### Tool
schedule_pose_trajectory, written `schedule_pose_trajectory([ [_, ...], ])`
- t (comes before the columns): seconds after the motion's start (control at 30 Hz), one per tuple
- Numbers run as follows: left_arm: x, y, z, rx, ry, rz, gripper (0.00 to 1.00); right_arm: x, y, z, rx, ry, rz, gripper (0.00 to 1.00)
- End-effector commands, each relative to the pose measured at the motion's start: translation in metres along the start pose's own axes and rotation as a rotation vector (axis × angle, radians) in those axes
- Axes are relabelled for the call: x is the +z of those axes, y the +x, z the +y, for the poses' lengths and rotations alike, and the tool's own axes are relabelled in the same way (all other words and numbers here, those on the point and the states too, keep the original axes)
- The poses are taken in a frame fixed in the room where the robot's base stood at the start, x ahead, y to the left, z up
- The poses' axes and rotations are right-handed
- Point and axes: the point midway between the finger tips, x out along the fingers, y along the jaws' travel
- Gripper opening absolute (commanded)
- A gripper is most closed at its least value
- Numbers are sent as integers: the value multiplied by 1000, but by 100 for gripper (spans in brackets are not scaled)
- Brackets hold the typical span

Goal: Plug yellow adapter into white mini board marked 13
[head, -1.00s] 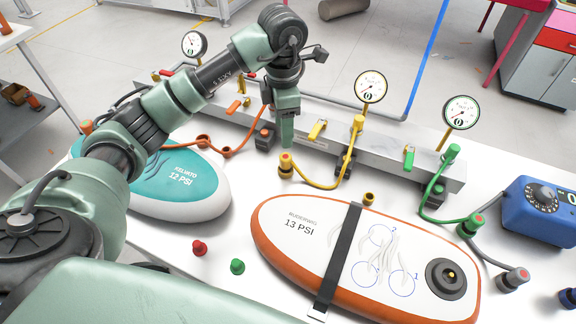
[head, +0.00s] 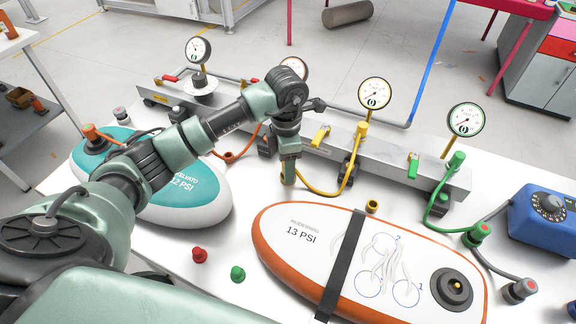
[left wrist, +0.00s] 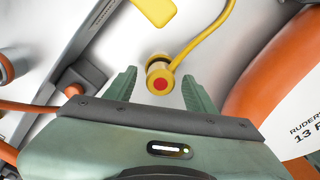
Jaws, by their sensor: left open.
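The white board with an orange rim (head: 325,246), marked 13 PSI, lies flat on the white table, with a black round valve (head: 457,288) at its right end. It shows partly at the right in the left wrist view. The yellow adapter (left wrist: 159,77), with a red centre, sits on the end of a yellow hose (head: 325,193). My left gripper (left wrist: 160,84) is open, with the adapter between its fingertips. In the head view my left gripper (head: 289,176) largely hides the adapter. My right gripper is not in view.
A metal manifold (head: 320,155) with gauges runs behind the boards. A teal board (head: 200,195) lies at left. A blue box (head: 545,210) stands right.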

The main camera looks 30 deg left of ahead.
Motion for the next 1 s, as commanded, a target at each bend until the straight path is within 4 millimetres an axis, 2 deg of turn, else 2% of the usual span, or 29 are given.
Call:
schedule_pose_trajectory([
  [0.17,0,0,0,1,0,-1,55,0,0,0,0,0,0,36],
  [0.37,0,0,0,1,0,-1,2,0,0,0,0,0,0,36],
  [0.4,0,0,0,1,0,-1,0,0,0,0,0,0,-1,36],
  [0.77,1,-5,1,3,0,-2,0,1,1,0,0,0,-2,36],
  [0.87,1,-13,1,4,1,-3,0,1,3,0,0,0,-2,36],
  [1.0,1,-35,1,6,1,-5,0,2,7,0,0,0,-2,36],
])
